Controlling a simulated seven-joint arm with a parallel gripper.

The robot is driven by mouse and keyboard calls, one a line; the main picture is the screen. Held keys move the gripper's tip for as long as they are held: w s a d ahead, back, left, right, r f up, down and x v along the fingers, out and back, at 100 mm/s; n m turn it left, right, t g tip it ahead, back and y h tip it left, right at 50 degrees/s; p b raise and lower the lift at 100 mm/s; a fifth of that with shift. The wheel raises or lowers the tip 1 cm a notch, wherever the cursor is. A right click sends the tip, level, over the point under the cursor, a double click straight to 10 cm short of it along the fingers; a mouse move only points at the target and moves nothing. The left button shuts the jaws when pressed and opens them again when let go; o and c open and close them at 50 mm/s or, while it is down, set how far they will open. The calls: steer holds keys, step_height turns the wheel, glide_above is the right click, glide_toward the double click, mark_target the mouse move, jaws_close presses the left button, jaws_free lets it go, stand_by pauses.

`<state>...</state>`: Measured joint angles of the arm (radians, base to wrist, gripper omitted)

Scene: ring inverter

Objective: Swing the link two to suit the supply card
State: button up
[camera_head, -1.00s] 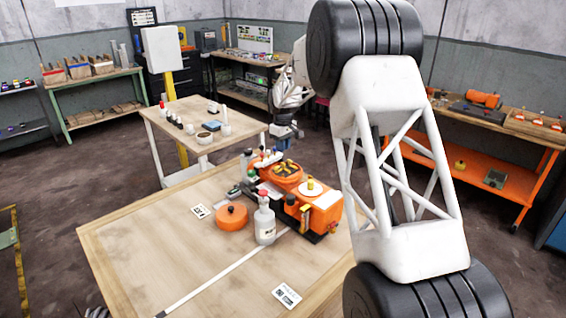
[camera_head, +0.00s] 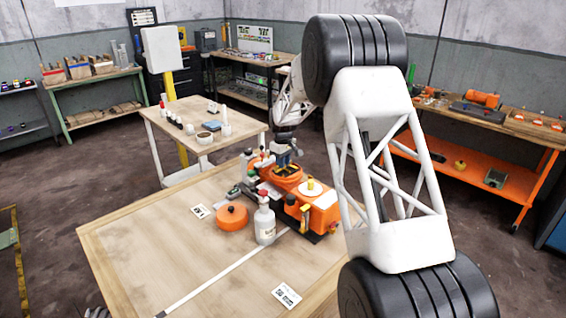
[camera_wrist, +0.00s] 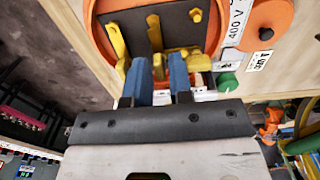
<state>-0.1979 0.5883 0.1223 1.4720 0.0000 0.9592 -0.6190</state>
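An orange machine (camera_head: 318,212) stands on the wooden table. Its open round terminal housing (camera_head: 286,175) shows in the wrist view as an orange ring (camera_wrist: 97,35) around a dark plate with several yellow links (camera_wrist: 155,32) and brass bolts; which is link two I cannot tell. My gripper (camera_wrist: 162,62) is over the ring's near edge, its blue fingers apart with a yellow piece (camera_wrist: 160,68) visible between them; contact is unclear. In the head view my gripper (camera_head: 287,158) is just above the housing. Printed cards lie left of the machine (camera_head: 199,211) and at the front (camera_head: 286,295); their text is unreadable.
An orange round lid with a black knob (camera_head: 232,217) and a white bottle (camera_head: 265,224) stand in front of the machine. A "400 V" label (camera_wrist: 237,22) shows beside the ring.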

jaws_close()
steer(key=shift+n, duration=2.9)
